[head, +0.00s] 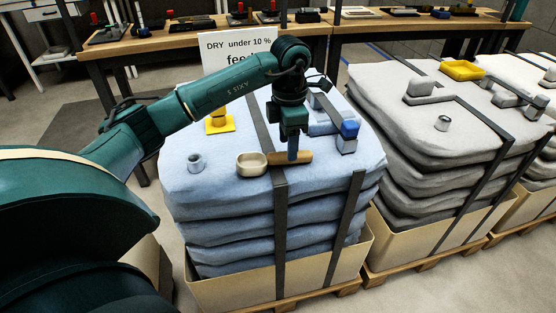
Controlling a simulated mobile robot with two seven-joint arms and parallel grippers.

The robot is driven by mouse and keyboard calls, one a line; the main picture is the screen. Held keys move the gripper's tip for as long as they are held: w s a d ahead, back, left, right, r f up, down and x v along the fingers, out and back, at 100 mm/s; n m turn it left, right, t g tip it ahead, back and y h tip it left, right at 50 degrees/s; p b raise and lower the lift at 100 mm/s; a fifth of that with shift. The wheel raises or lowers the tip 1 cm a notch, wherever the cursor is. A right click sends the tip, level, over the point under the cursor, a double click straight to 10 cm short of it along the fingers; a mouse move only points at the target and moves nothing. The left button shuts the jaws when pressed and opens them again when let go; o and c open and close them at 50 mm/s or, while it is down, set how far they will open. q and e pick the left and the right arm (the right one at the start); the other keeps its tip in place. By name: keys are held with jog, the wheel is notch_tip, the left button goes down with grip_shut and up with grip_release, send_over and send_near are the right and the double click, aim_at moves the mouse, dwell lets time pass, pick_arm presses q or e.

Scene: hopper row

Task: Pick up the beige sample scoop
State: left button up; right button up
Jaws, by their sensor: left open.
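The beige sample scoop (252,163) lies on top of the blue sack stack (210,218). Its beige bowl is at the left and its brown handle (303,157) points right. My right gripper is not in view.
On the same stack are a grey cup (195,163), a yellow block (219,123) and a blue-topped grey piece (348,138). A dark strap runs down the stack. A sign (238,50) stands behind. Grey sacks (410,130) stand at right.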

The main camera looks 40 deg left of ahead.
pick_arm(q)
notch_tip(320, 180, down, 4)
jog(key=shift+d+r, duration=0.1)
jog(key=shift+r, duration=0.05)
grip_shut()
dwell(0.5)
notch_tip(320, 180, up, 10)
jog(key=shift+r+p, duration=0.1)
jog(key=shift+p, duration=0.3)
jog(key=c, duration=0.6)
grip_release()
grip_shut()
